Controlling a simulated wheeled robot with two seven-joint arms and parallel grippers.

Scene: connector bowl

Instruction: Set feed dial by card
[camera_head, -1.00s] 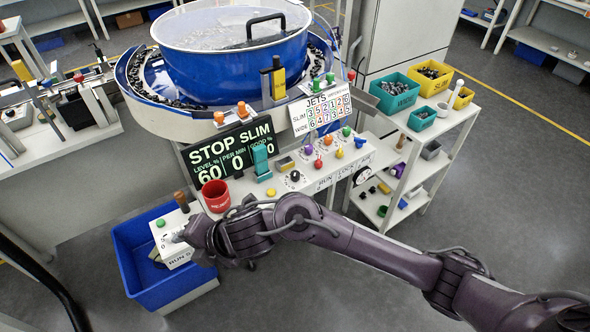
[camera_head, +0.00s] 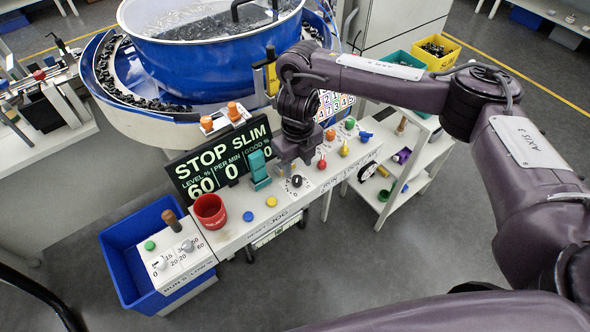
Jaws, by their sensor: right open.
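My right gripper (camera_head: 291,164) points down over the control panel (camera_head: 240,229), with its fingers just above and behind a black dial (camera_head: 297,181) on a white scale. I cannot tell whether they touch it. The jets card (camera_head: 338,108) with coloured numbers stands behind my right arm, which hides much of it. The display (camera_head: 222,158) reads STOP SLIM, level 60, per min 0, good 0. A small box (camera_head: 178,262) at the panel's left end has two grey knobs (camera_head: 187,245) with printed scales. My left gripper is not in view.
Red, yellow and other coloured knobs (camera_head: 344,148) stand close to the right of the dial. The blue bowl (camera_head: 215,60) is behind, a blue bin (camera_head: 130,255) lower left.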

